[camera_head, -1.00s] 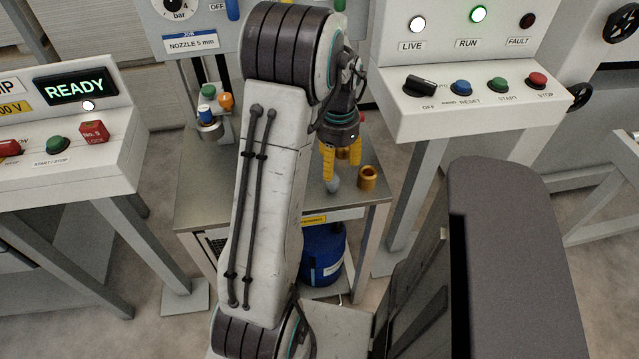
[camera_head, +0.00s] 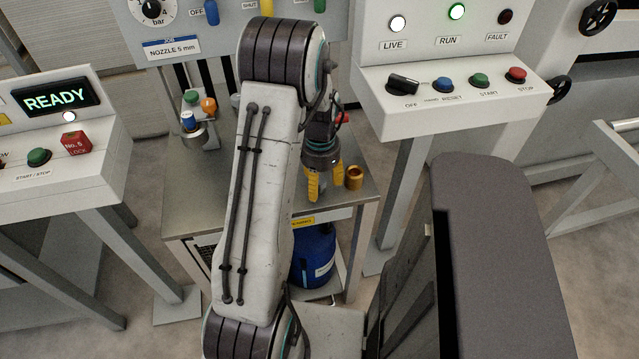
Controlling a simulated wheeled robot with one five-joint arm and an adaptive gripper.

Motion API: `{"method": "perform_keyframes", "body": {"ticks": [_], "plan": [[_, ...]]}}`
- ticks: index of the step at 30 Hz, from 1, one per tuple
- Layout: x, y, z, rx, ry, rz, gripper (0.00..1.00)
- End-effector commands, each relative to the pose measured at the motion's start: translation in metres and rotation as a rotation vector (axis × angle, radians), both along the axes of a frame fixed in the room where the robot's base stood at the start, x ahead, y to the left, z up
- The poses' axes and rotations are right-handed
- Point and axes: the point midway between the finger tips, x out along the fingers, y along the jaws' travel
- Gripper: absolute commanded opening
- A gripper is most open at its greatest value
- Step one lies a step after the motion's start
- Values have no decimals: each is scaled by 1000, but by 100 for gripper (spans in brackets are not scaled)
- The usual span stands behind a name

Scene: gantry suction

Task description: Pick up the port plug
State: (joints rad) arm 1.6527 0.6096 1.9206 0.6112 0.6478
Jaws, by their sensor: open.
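My gripper (camera_head: 325,186) has yellow fingers, points down and is open low over the small steel table. A small rounded grey piece (camera_head: 323,191) shows partly between or just behind the fingers. It may be the port plug; I cannot tell for sure, nor whether the fingers touch it. A brass cup-shaped piece (camera_head: 354,178) stands upright on the table, just right of the right finger. My arm hides the middle of the table.
The steel table (camera_head: 196,212) has bare top at left. A holder (camera_head: 195,138) with blue, green and orange-topped pieces stands at its back left. A control box (camera_head: 440,110) overhangs at right, a READY console (camera_head: 60,150) at left. A blue tank (camera_head: 314,258) sits below.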

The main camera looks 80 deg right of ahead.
Motion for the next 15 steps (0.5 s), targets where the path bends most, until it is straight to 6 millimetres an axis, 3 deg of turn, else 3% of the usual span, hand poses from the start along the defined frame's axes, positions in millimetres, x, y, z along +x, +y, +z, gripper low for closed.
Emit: {"method": "perform_keyframes", "body": {"ticks": [15], "plan": [[0, 0, 0, 0, 0, 0, 19]]}}
